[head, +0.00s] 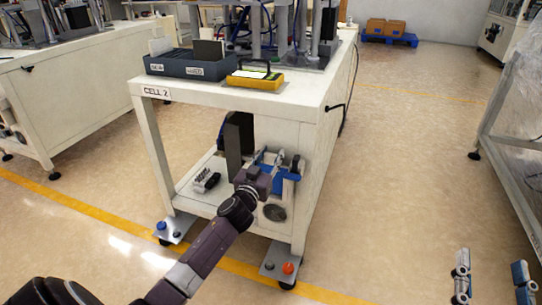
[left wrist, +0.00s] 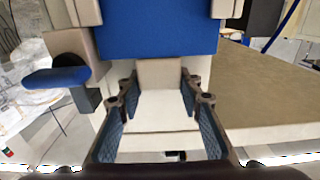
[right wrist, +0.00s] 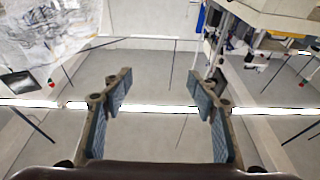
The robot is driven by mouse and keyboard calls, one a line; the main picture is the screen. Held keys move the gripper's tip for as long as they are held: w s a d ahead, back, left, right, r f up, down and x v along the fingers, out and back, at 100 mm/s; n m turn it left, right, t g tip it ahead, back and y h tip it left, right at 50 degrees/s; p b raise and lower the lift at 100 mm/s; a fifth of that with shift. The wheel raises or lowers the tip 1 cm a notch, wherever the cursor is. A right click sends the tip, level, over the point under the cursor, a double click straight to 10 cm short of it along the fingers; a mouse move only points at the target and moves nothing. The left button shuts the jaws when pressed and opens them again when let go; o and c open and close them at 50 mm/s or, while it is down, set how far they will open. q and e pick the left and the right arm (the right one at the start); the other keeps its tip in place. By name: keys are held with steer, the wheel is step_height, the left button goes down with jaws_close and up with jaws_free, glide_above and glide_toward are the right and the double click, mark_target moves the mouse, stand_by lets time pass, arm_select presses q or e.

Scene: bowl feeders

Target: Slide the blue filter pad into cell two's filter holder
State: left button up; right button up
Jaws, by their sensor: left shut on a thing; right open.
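My left gripper (head: 266,172) reaches in under the CELL 2 table. In the left wrist view its fingers (left wrist: 160,105) are on both sides of a pale block just below a wide blue panel (left wrist: 155,28). The panel looks like the blue filter pad, and the block looks joined to it. Pale uprights flank the panel, and blue parts (head: 291,174) of the holder area show in the head view. How deep the pad sits is hidden. My right gripper (head: 490,290) is open and empty over the floor; its fingers also show apart in the right wrist view (right wrist: 160,95).
The CELL 2 table (head: 305,92) carries a grey-blue divided bin (head: 190,68) and a yellow device (head: 255,79). A dark upright panel (head: 233,145) stands left of the left gripper. A blue lever (left wrist: 55,77) juts out nearby. Floor to the right is clear.

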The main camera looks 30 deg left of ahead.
arm_select(q)
steer(key=shift+f+b, duration=0.4)
steer(key=shift+f, duration=0.15)
arm_select(e)
steer(key=shift+s+r+t+y, duration=0.15)
steer(key=shift+s+r+t, duration=0.2)
steer(key=shift+r, duration=0.35)
steer(key=shift+s+r+t+y, duration=0.25)
steer(key=shift+r+t, duration=0.15)
steer(key=shift+r, duration=0.25)
steer(key=shift+s+r+t+y, duration=0.1)
steer(key=shift+s+r+t, duration=0.25)
steer(key=shift+r, duration=0.35)
arm_select(q)
steer(key=o, duration=1.3)
steer(key=shift+s, duration=0.1)
arm_select(e)
steer(key=shift+r, duration=0.15)
arm_select(q)
steer(key=v, duration=1.1)
steer(key=shift+s+d, duration=0.1)
steer(key=shift+s, duration=0.3)
